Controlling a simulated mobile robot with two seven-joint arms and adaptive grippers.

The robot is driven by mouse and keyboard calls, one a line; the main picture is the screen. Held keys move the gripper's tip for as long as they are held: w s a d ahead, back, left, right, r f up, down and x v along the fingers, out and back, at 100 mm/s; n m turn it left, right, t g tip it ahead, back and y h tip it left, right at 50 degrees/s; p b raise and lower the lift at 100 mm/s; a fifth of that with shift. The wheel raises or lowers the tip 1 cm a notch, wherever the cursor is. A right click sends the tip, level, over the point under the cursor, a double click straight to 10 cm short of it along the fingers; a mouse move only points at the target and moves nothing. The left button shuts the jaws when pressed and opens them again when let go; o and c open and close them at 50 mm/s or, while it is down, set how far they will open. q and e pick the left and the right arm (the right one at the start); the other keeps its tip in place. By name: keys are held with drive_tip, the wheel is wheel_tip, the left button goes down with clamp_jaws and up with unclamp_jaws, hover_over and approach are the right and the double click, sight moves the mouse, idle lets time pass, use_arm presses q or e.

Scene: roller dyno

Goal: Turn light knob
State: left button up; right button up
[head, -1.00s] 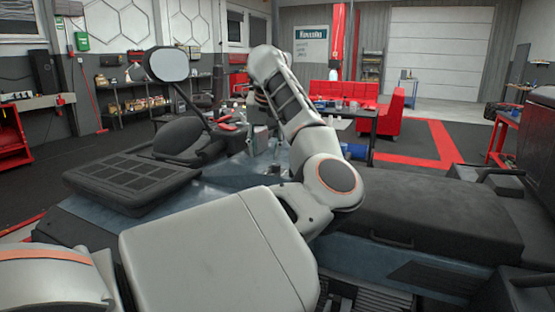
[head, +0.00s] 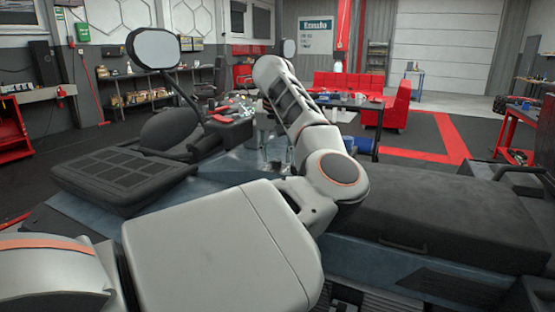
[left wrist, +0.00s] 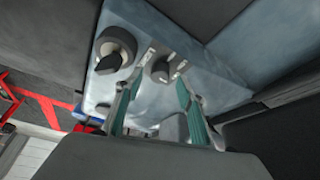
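A small dark knob (left wrist: 159,68) sits on a plate with pale markings on the blue-grey vehicle panel (left wrist: 205,58) in the left wrist view. A larger round dark knob (left wrist: 112,50) sits to its left. Which one is the light knob is not labelled legibly. My left gripper (left wrist: 159,80) is open, with its two teal-padded fingers spread on either side of the small knob; contact cannot be made out. In the head view my left gripper (head: 273,145) points down at the panel, partly behind my arm. The knobs are hidden there. My right gripper is not in view.
A vehicle mirror (head: 153,48) on a stalk rises at the left. A black grid-topped pad (head: 115,180) lies below it. A dark padded seat (head: 440,213) is at the right. A red sofa (head: 350,88) and workbenches stand further back.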

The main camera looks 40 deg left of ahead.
use_arm(q)
drive_tip(key=shift+x, duration=0.9)
drive_tip(key=shift+r, duration=0.1)
clamp_jaws()
